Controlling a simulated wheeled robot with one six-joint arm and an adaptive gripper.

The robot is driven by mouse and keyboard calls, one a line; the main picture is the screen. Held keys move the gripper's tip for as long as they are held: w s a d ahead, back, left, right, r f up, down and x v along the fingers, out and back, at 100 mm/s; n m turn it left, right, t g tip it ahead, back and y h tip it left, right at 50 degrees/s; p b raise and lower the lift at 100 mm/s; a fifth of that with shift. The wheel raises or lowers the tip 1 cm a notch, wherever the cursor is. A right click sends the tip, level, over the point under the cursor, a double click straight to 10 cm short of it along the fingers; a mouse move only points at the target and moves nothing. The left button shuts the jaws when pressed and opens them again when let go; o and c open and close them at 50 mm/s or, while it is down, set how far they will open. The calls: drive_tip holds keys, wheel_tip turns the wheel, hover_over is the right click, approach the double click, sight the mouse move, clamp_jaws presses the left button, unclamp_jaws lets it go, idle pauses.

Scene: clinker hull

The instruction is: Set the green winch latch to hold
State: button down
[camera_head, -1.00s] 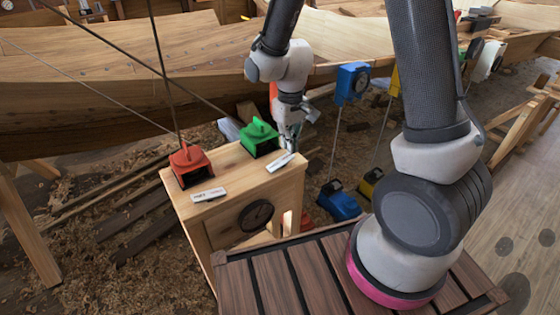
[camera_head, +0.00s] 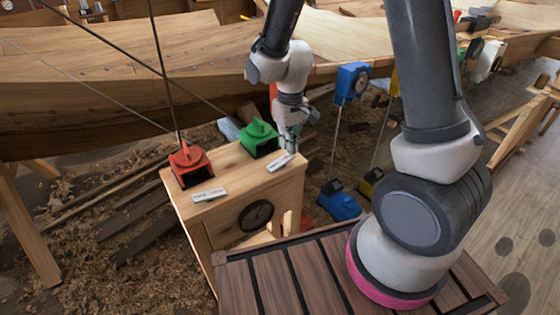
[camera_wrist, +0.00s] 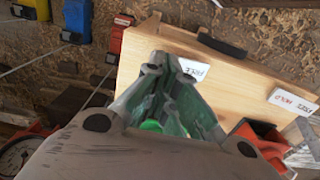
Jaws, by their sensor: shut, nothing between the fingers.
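The green winch latch (camera_head: 259,138) sits on top of the pale wooden stand, with a raised green handle. A small white label (camera_head: 281,162) lies at its front right. My gripper (camera_head: 288,147) is shut and empty, pointing down just right of the green latch; I cannot tell whether it touches it. In the wrist view my gripper (camera_wrist: 160,62) covers the middle, and a bit of green (camera_wrist: 150,125) shows between its finger links. The label (camera_wrist: 194,69) there reads FREE; the rest of it is hidden behind a finger.
A red latch (camera_head: 189,165) stands on the left of the stand (camera_head: 240,184), with its own label (camera_head: 209,196). A blue block (camera_head: 351,83) hangs on the right. Ropes rise at the left before the wooden hull (camera_head: 90,75).

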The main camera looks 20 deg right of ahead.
sight(289, 155)
drive_tip(key=shift+f, duration=1.55)
idle(0.5)
drive_tip(key=shift+r, duration=3.55)
